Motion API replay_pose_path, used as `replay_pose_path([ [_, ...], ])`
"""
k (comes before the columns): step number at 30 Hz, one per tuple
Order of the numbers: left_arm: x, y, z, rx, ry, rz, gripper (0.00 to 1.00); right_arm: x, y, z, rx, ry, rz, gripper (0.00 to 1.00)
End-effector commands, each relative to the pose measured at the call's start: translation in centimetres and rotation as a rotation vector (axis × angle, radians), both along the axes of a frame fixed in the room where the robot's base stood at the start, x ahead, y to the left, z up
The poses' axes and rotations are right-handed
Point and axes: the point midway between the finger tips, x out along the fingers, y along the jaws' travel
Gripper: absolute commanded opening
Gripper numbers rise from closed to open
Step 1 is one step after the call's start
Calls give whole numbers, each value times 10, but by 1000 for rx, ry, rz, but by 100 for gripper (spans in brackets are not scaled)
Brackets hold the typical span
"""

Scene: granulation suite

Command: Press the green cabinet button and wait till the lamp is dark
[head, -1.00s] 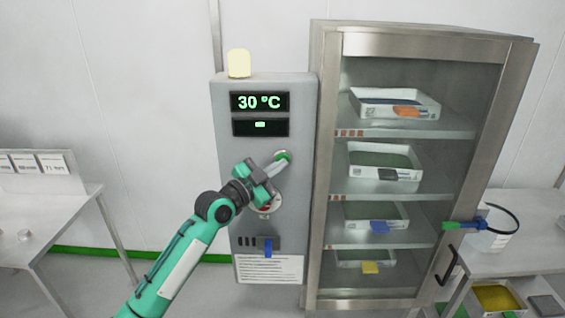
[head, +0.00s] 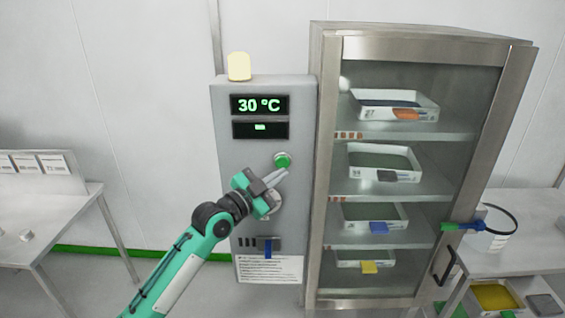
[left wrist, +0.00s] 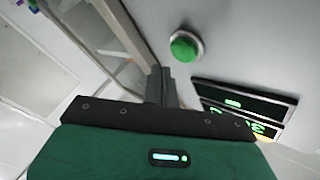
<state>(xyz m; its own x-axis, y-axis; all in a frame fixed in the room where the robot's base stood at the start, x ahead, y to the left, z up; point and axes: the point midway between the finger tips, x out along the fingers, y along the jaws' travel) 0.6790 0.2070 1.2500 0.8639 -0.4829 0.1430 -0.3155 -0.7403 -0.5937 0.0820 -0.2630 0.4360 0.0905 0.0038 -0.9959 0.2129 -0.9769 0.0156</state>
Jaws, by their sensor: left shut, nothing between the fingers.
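The green button (head: 283,160) is on the front of the grey control panel (head: 228,130). It shows uncovered in the left wrist view (left wrist: 185,46). My left gripper (head: 281,173) is shut and empty. Its fingertips are just below the button in the head view and apart from it; in the left wrist view the fingers (left wrist: 161,84) point past the button's left. The lamp (head: 239,66) on top of the panel is pale yellow; I cannot tell for sure if it is lit. My right gripper is out of view.
The panel display (head: 260,104) reads 30 °C. The glass-fronted cabinet (head: 325,200) with several trays on shelves stands close on the right. A blue switch (head: 268,248) is low on the panel. Side tables (head: 60,222) stand left and right.

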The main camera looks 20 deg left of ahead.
Motion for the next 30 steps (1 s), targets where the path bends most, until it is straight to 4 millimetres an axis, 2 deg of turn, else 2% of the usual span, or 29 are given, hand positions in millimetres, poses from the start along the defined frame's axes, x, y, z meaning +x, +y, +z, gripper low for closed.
replay_pose_path([
  [6, -22, -6, 2, 0, 1, -1, 0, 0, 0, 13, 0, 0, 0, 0],
  [12, -35, -10, 1, -1, 0, 0, 0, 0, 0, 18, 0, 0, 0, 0],
  [27, -36, -10, 1, -1, 0, 0, 0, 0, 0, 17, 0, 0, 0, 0],
  [30, -39, -12, -7, 0, 23, -2, 0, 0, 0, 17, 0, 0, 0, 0],
])
